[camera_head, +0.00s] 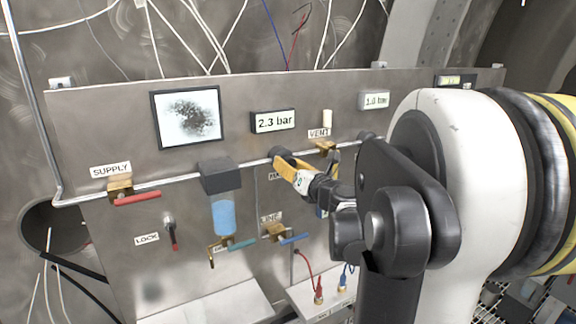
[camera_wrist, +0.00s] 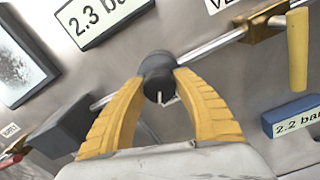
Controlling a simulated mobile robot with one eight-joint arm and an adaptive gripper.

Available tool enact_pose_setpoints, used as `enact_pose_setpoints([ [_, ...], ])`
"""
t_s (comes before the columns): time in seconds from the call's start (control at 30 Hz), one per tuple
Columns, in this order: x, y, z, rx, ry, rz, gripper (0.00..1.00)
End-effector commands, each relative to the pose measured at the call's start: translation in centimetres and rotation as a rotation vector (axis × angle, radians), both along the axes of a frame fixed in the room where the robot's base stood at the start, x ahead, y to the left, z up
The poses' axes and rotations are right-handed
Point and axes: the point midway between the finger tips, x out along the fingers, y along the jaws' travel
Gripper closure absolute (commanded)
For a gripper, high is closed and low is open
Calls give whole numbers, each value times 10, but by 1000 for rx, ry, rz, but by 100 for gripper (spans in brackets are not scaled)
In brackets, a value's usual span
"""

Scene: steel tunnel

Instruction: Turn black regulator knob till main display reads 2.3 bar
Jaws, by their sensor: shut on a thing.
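In the head view my gripper (camera_head: 284,160) reaches in from the right, and the arm hides part of the panel.
A blue gauge (camera_wrist: 295,115) reads 2.2 bar. A vent valve (camera_head: 326,147) with an upright pale handle stands right of the knob. A regulator block with a blue bowl (camera_head: 222,213) is to the left. The supply valve (camera_head: 122,191) has a red handle.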

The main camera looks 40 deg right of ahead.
Motion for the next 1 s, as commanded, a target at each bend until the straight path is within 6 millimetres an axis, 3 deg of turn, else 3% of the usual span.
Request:
enact_pose_setpoints([
  [0.5, 0, 1, 0, 306, -74, 0, 95],
  [1.0, 0, 1, 0, 355, -86, 1, 95],
])
